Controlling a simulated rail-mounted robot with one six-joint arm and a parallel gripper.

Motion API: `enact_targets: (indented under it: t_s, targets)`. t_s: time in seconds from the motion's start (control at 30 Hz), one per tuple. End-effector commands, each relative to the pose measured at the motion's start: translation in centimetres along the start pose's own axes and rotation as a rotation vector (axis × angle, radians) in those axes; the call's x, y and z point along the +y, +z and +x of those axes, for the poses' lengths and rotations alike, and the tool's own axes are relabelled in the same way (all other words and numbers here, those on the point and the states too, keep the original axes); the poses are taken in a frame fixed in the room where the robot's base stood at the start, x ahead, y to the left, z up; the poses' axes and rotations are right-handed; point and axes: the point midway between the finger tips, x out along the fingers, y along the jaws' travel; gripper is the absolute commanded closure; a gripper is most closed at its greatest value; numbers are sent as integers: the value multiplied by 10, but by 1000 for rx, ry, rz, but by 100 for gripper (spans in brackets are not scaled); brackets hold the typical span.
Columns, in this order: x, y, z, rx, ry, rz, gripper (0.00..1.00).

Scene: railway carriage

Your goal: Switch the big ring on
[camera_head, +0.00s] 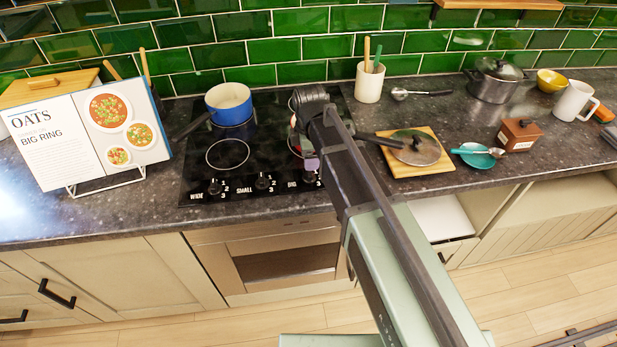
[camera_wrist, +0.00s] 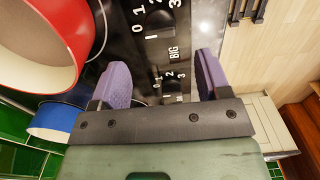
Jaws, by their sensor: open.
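The black cooktop (camera_head: 225,180) has three front knobs labelled WIDE, SMALL and BIG. The BIG knob (camera_head: 311,177) is the rightmost, and it shows at the top of the wrist view (camera_wrist: 158,20) with the BIG label just below it. Another knob (camera_wrist: 172,88), apparently SMALL, is partly hidden behind my gripper. My gripper (camera_wrist: 161,66) is open and empty, with purple fingers over the knob row, apart from the BIG knob. I cannot read the knob settings. The head view mostly hides the big ring behind my arm; a red pan (camera_wrist: 40,45) stands beside the knobs in the wrist view.
A blue pot (camera_head: 230,104) stands at the cooktop's back left. A recipe stand (camera_head: 95,135) reading BIG RING is at the left. A lid (camera_head: 415,147) lies on a wooden board (camera_head: 400,170) at the right. The counter in front of the knobs is clear.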

Motion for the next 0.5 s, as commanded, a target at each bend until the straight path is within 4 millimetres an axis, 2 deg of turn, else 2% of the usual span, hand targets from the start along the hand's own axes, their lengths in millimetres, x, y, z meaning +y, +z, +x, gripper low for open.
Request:
enact_targets:
  t_s: [0.03, 0.2, 0.33, 0.5]
  targets:
    - [0, 0, 26, 0, 0, 0, 30]
    - [0, 0, 62, 0, 0, 1, 30]
    - [0, 0, 72, 0, 0, 1, 30]
    - [0, 0, 69, 0, 0, 1, 30]
